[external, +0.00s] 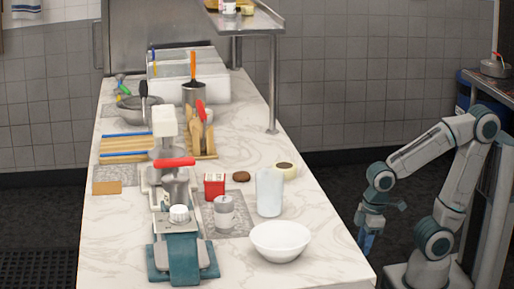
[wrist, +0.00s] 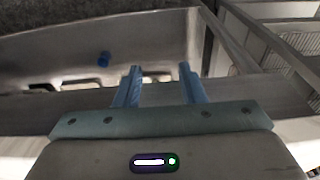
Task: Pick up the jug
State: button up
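A translucent, pale jug-like vessel (external: 269,194) stands upright on the right side of the marble counter, behind the white bowl. It is the most jug-like thing in view, though no handle is clear. My gripper (external: 368,238) hangs low beside the counter's right edge, well to the right of the vessel and apart from it. In the wrist view my gripper (wrist: 160,76) has its two blue fingers spread, with nothing between them. The vessel cannot be made out in the wrist view.
A white bowl (external: 281,241) stands close in front of the vessel. A red box (external: 214,186), a small grey canister (external: 224,212) and a round tan item (external: 285,171) are nearby. A shelf post (external: 272,95) rises from the counter's right side.

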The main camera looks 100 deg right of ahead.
jog(key=o, duration=0.7)
notch_tip(320, 180, up, 28)
jog(key=n+g+p, duration=0.2)
jog(key=n+p, duration=0.1)
jog(key=p, duration=1.4)
send_over(266, 174)
jog(key=d, duration=0.3)
jog(key=f, duration=1.3)
jog(key=shift+s+a+f, duration=0.25)
jog(key=shift+a, duration=0.05)
